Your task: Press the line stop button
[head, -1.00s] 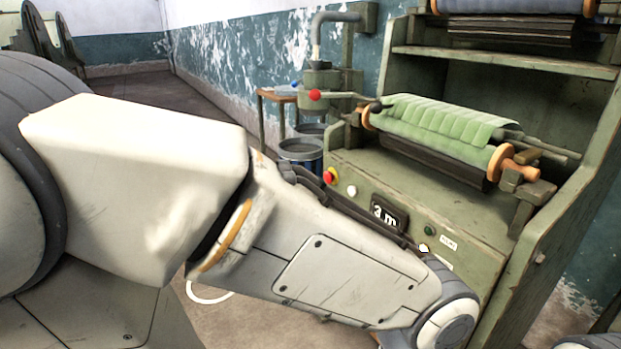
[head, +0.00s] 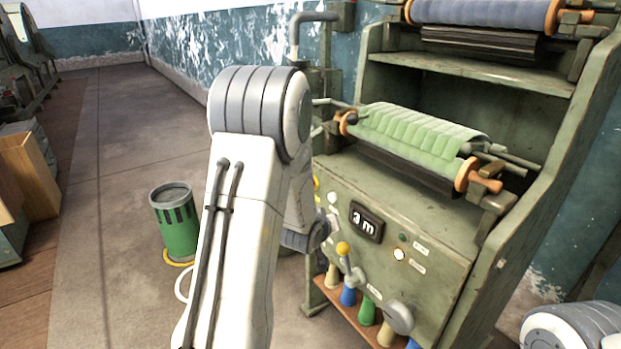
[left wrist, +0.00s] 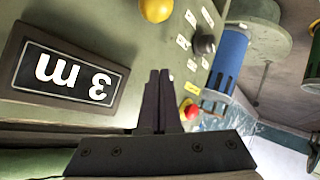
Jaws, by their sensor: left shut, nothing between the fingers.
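In the head view my left arm hides the button and the gripper. The panel (head: 440,275) shows to the right of the arm. My right gripper is out of view.
Green cloth (head: 420,132) lies on a roller above. A green bin (head: 175,222) stands on the floor at left, with open floor around it.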

